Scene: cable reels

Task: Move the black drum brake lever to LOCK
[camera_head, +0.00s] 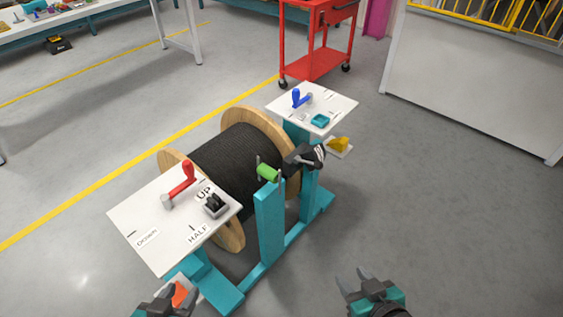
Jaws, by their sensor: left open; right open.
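A drum wound with black cable (229,154) lies between wooden flanges in a teal stand. A black part (304,157) sits by the drum's right flange, next to a green handle (268,173); I cannot tell whether it is the brake lever. A red-handled lever (183,182) stands on the left white plate, which reads UP, HALF and DOWN. A blue-handled lever (299,99) stands on the right white plate. No LOCK label is readable. My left gripper (176,295) is open at the bottom, below the left plate. My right gripper (354,279) is open and empty over the floor.
A small black device (215,205) sits on the left plate, and a teal part (320,120) on the right plate. A yellow part (339,145) sits beside the stand. A red cart (318,40) stands behind. The floor right of the stand is clear.

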